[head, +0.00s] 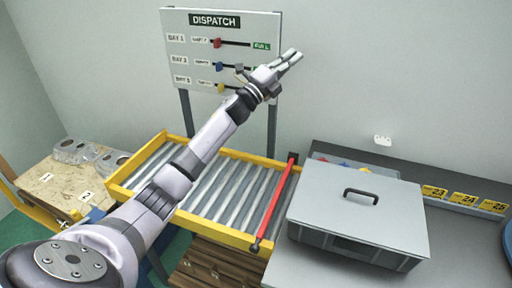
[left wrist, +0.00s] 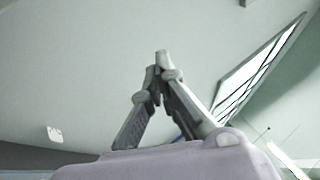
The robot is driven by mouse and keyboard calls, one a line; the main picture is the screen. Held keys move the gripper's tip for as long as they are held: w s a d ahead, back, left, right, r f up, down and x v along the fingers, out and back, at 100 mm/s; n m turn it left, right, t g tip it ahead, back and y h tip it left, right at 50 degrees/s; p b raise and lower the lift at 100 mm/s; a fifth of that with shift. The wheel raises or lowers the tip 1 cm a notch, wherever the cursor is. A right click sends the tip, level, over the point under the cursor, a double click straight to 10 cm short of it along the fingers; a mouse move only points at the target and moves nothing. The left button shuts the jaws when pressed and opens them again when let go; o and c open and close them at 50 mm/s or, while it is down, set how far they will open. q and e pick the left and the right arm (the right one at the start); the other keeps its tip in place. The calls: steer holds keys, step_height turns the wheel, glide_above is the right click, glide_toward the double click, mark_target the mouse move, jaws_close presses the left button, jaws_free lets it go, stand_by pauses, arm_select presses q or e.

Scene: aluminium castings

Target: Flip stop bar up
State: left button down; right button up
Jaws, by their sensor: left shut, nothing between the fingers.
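The red stop bar (head: 274,203) lies across the right end of the yellow-framed roller conveyor (head: 215,228), low over the rollers, with a dark knob at its near end. My left gripper (head: 295,57) is raised in front of the wall beside the dispatch board, well above and behind the bar, touching nothing. Its fingers are closed and empty; they also show shut in the left wrist view (left wrist: 160,62). The stop bar is not in the left wrist view. My right gripper is not in either view.
A grey lidded box (head: 357,207) with a black handle stands on the grey counter (head: 460,250) right of the conveyor. The dispatch board (head: 205,45) stands behind on posts. Castings (head: 75,151) sit on a wooden board at left. My left arm crosses over the conveyor.

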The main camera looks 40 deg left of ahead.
arm_select(q)
steer(key=s+a+f+b, duration=0.1)
steer(key=a+f+b, duration=0.2)
steer(key=f, duration=0.3)
steer(key=s+a+f+b, duration=0.2)
steer(key=f+b, duration=0.3)
steer(key=f, duration=0.1)
steer(key=shift+a+f, duration=0.2)
steer(key=shift+a, duration=0.2)
